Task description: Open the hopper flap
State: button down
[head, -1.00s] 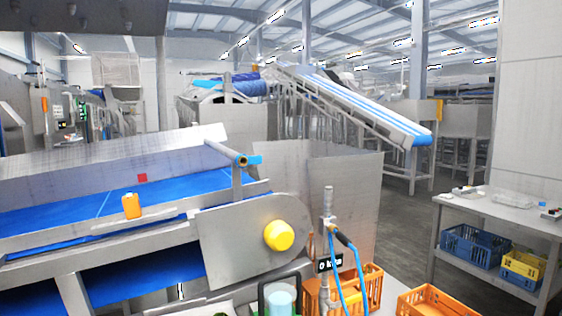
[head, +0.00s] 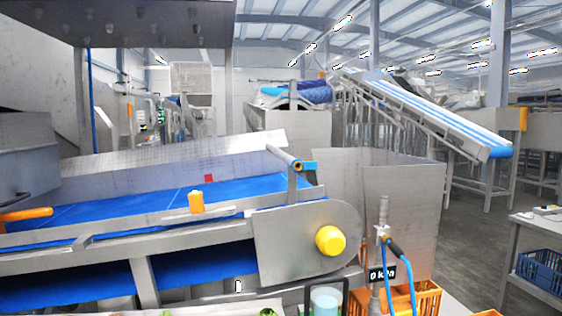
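A large grey metal housing (head: 120,22) hangs over the conveyor at the upper left and looks like the hopper. Below it at the left edge is a grey metal box or panel (head: 28,160), with an orange bar-shaped handle (head: 26,214) at its lower front. I cannot tell for certain which part is the hopper flap or how far it stands open. My gripper is not in view.
A blue belt conveyor (head: 130,203) with a steel frame runs across the front, with a yellow knob (head: 330,240) at its right end. A hose stand (head: 383,235) and orange crates (head: 412,298) stand beside it. A worktable (head: 540,222) is at the right; grey floor (head: 465,240) lies clear between.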

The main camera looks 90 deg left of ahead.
aim_at(26, 173)
jog(key=u, duration=4.3)
jog(key=i, duration=1)
jog(key=z, duration=1.55)
jog(key=k, duration=0.45)
jog(key=z, duration=0.1)
